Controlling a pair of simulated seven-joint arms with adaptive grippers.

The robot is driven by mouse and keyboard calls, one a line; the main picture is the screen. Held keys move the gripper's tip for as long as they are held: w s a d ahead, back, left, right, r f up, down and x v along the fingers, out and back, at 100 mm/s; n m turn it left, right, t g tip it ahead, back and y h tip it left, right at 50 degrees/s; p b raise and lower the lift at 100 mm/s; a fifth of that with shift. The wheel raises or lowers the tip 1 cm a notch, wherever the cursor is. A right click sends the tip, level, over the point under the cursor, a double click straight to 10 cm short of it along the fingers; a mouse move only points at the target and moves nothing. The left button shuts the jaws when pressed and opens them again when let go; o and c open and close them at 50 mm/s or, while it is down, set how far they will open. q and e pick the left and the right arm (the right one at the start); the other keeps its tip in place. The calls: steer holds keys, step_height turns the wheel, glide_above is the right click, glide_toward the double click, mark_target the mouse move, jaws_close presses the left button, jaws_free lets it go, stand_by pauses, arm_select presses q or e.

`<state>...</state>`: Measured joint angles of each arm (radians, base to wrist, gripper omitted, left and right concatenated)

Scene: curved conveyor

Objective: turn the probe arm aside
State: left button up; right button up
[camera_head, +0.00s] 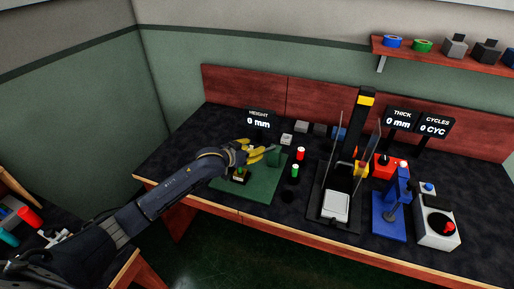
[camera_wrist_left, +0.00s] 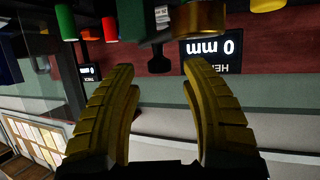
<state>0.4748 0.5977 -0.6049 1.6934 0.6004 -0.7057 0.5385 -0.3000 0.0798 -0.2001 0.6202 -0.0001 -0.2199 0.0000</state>
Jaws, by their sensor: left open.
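My left gripper (camera_head: 263,149) is over the green base plate (camera_head: 262,188), its yellow fingers spread apart with nothing seen between them. A green upright block (camera_head: 273,158) stands by the fingertips; I cannot tell whether they touch. A small brass-topped piece (camera_head: 240,172) sits on the plate under my wrist. The probe arm itself is not clearly made out; my gripper and forearm cover part of this station. My right gripper is not in view.
The height display (camera_head: 258,118) reads 0 mm behind the station. Further right are a black press stand (camera_head: 358,130), a blue fixture (camera_head: 388,222) and a white box with a dial (camera_head: 437,238).

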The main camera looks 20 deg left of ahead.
mark_target(257, 146)
arm_select(q)
steer(key=shift+x, duration=1.45)
jaws_close()
steer(key=shift+w+r, duration=0.1)
